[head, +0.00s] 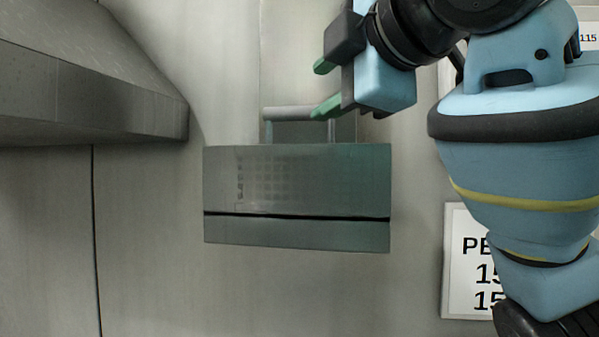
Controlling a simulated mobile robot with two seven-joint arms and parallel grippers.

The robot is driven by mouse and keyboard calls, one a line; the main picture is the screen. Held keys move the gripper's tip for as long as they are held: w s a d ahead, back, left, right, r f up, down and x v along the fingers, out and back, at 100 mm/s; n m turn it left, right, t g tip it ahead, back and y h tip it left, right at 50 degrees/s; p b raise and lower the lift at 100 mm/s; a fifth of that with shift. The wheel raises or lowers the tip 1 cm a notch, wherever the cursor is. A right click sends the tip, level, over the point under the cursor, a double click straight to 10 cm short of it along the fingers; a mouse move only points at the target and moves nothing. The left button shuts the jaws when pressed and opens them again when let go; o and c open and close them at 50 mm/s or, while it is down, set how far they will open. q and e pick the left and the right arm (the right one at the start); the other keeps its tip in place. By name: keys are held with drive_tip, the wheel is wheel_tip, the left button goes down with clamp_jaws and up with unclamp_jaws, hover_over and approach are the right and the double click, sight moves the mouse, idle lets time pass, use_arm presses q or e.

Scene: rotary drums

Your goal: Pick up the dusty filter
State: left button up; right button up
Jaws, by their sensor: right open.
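A grey-green box-like unit (297,180) with a faint grid on its face and a dark horizontal slit sits at the middle. I cannot tell for sure whether this is the dusty filter or a housing for it. A pale bar like a handle (288,113) spans a frame at its upper edge. My right gripper (325,86), with green fingertips, is open at the upper right of the bar. Its lower fingertip overlaps the bar's right end in the picture; I cannot tell whether they touch. Nothing shows between the fingers. My left gripper is out of view.
A large grey slanted body (80,80) juts in from the upper left. A white sign (462,300) with black lettering is at the lower right, partly hidden by my right arm. Plain light surface lies below the unit and to its left.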

sight(299, 110)
drive_tip(key=shift+x, duration=3.6)
drive_tip(key=shift+s+f, duration=0.1)
drive_tip(key=shift+f, duration=0.1)
drive_tip(key=shift+d, duration=0.1)
drive_tip(key=shift+c, duration=0.5)
clamp_jaws()
